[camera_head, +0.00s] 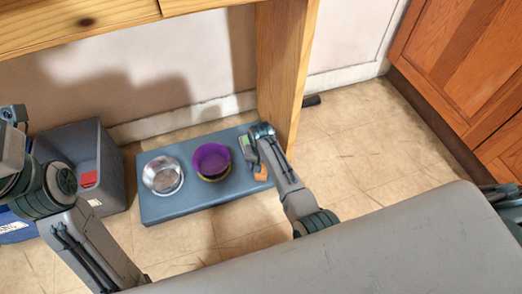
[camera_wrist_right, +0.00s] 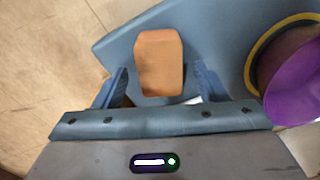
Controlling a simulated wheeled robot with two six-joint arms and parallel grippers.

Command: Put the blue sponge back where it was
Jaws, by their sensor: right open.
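I cannot make out a blue sponge in either view. My right gripper (camera_head: 254,162) is over the right end of a blue-grey mat (camera_head: 158,210). An orange block (camera_head: 261,173) lies by its fingers at the mat's right edge. In the right wrist view, my right gripper (camera_wrist_right: 162,82) is open. The orange block (camera_wrist_right: 159,60) shows ahead of and between its two fingers, with gaps on both sides; I cannot tell its height relative to the fingertips. My left arm enters at the left; its gripper's fingers are not clear, cut by the picture edge.
The mat holds a metal bowl (camera_head: 162,175) and a purple bowl (camera_head: 211,160) with a yellow rim beneath. A grey bin (camera_head: 112,165) with a red item (camera_head: 89,179) stands left. A wooden table leg (camera_head: 286,70) rises behind my right gripper. Open floor lies right.

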